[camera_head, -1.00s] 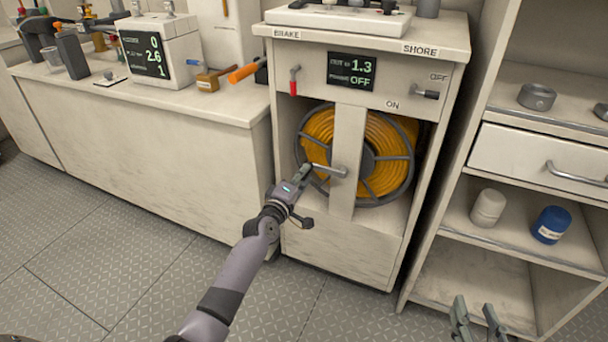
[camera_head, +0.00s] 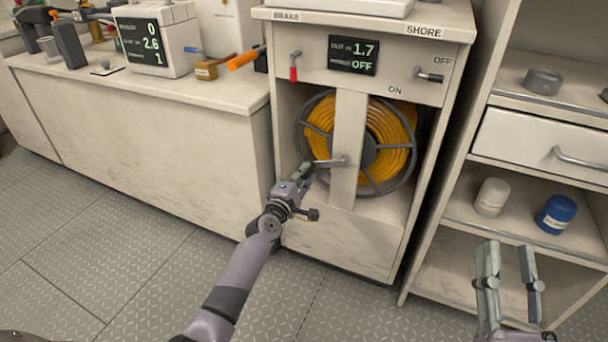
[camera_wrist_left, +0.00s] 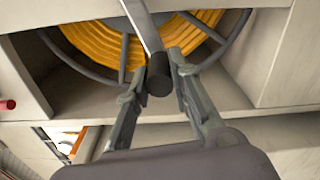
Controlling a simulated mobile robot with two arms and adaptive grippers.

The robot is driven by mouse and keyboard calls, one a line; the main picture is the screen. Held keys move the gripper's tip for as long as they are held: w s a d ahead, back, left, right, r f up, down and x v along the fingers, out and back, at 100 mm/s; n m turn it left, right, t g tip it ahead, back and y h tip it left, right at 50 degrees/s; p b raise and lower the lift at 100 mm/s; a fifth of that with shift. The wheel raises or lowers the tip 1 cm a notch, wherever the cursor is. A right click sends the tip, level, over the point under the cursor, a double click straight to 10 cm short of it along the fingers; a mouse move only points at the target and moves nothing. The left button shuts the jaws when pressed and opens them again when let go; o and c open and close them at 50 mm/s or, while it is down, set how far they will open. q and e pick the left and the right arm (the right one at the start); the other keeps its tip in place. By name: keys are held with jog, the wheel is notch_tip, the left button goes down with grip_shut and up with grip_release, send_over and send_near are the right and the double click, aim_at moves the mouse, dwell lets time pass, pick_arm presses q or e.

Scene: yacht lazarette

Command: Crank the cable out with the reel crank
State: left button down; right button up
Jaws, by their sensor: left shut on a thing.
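The cable reel (camera_head: 400,150), wound with orange cable, sits inside the white cabinet (camera_head: 330,240) behind an upright post (camera_head: 347,150). The reel crank (camera_head: 330,162) sticks out in front of the post, its handle to the left. My left gripper (camera_head: 307,172) is shut on the crank handle. In the left wrist view the dark handle (camera_wrist_left: 159,78) lies between the fingertips. The display (camera_head: 352,55) reads OUT 1.7 and OFF. The red-tipped brake lever (camera_head: 293,66) hangs down. The shore switch (camera_head: 430,76) is at the upper right. My right gripper (camera_head: 508,265) is open and empty at the lower right.
A shelf unit (camera_head: 470,235) with a white jar (camera_head: 491,197) and a blue jar (camera_head: 556,214) stands at the right. A long counter (camera_head: 150,130) with tools and a second display box (camera_head: 150,45) runs along the left. The floor in front is clear.

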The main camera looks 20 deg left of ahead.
pick_arm(q)
jog(key=c, duration=1.4)
grip_release()
jog(key=shift+c, duration=0.2)
jog(key=s, duration=1.2)
jog(key=shift+a, duration=0.25)
jog(key=shift+f, duration=0.1)
